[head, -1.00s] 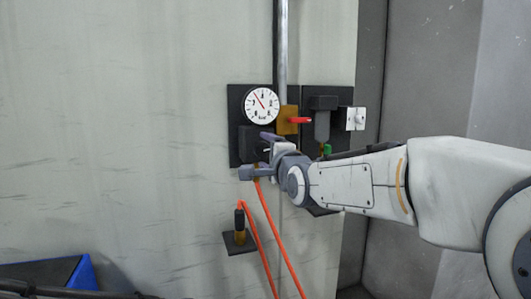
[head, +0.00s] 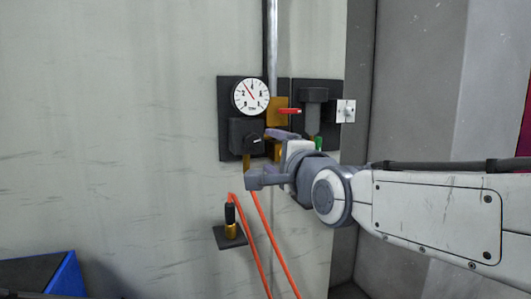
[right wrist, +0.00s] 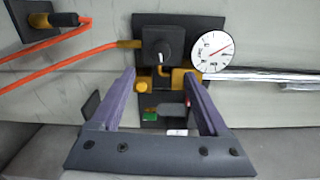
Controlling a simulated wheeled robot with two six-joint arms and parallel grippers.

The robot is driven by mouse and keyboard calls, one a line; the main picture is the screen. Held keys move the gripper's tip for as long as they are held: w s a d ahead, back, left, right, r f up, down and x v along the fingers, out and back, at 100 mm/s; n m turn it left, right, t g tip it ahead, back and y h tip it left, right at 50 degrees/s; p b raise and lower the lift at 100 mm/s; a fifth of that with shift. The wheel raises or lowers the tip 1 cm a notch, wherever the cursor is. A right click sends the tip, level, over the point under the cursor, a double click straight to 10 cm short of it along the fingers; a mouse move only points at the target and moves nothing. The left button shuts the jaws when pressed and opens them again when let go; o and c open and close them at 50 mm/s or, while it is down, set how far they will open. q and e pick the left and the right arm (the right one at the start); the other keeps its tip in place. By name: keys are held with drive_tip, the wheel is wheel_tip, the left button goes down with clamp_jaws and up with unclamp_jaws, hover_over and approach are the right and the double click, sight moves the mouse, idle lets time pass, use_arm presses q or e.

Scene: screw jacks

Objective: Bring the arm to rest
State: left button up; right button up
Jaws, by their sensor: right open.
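My right gripper (head: 262,157) is in front of the wall panel in the head view, its arm coming in from the right. In the right wrist view its two purple fingers (right wrist: 158,97) stand wide apart with nothing held between them. Beyond them are a black knob (right wrist: 163,45) with a white mark and a round white gauge (right wrist: 212,51) with a red needle. The gauge (head: 251,96) and the knob block (head: 246,137) also show in the head view. My left gripper is not in view.
A red-handled valve (head: 289,111) sits on the metal pipe (head: 272,45). A black filter unit (head: 314,110) is to its right. Orange hoses (head: 265,235) hang below the panel, one reaching a brass fitting (head: 230,225) on a small shelf. A blue-edged box (head: 65,274) is at lower left.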

drive_tip(key=s+a+f+n+g+p, duration=0.25)
drive_tip(key=s+f+n+g, duration=0.3)
drive_tip(key=f, duration=0.35)
drive_tip(key=s+a+f+n+g+p, duration=0.2)
drive_tip(key=s+f+n+g+p, duration=0.25)
drive_tip(key=s+f+n, duration=0.3)
drive_tip(key=s+d+f+n+g+h+p, duration=0.1)
drive_tip(key=s+d+f+n+g+h, duration=0.1)
drive_tip(key=s, duration=0.6)
drive_tip(key=s+d+f+n+g+h+p, duration=0.1)
drive_tip(key=s+d+f+n+g+h, duration=0.1)
drive_tip(key=s+f+n+g, duration=0.3)
drive_tip(key=s+d+f+n, duration=0.1)
drive_tip(key=s+n, duration=0.1)
drive_tip(key=s, duration=0.1)
drive_tip(key=shift+s+d+n+h+p, duration=0.2)
drive_tip(key=shift+d+n+h+p, duration=0.1)
drive_tip(key=shift+p, duration=0.05)
